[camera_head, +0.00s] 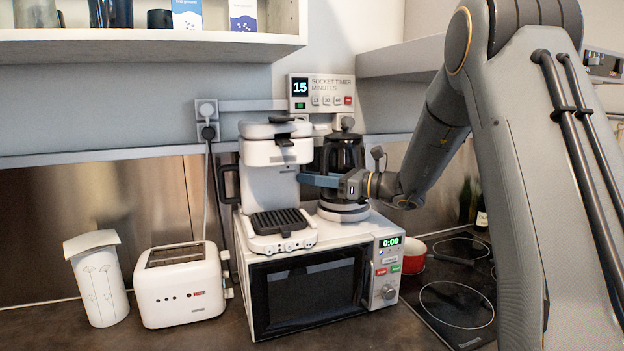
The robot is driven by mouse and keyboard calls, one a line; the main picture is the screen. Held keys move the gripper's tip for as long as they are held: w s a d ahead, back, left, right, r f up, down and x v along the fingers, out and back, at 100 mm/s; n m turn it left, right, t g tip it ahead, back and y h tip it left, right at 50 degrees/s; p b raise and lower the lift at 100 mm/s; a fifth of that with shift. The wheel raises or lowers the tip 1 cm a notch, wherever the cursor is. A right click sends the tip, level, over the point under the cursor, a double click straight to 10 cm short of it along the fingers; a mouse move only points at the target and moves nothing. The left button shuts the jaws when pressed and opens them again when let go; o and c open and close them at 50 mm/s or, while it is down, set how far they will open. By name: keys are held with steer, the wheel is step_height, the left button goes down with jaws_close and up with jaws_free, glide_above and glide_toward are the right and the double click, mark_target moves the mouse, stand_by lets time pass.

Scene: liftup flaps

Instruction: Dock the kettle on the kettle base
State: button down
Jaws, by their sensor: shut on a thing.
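The kettle (343,154), dark with a black lid knob, stands upright on top of the microwave, right of the white coffee machine. A pale round base (343,213) shows directly under it. The kettle looks roughly centred over the base, but I cannot tell whether it is fully seated or slightly raised. My gripper (318,180) reaches in from the right with its blue-grey fingers level across the kettle's lower body. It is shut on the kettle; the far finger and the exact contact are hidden.
The white coffee machine (270,165) stands close left of the kettle on the microwave (309,289). A socket timer (321,93) is on the wall behind. A toaster (180,287) and white canister (98,280) stand left. A red pot (414,256) sits by the hob at right.

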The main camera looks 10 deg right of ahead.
steer(key=shift+f+b, duration=0.3)
steer(key=shift+f, duration=0.15)
stand_by(0.5)
steer(key=c, duration=1.9)
jaws_free()
steer(key=shift+c, duration=0.2)
steer(key=p+v, duration=0.2)
steer(key=v, duration=0.9)
steer(key=shift+f, duration=0.1)
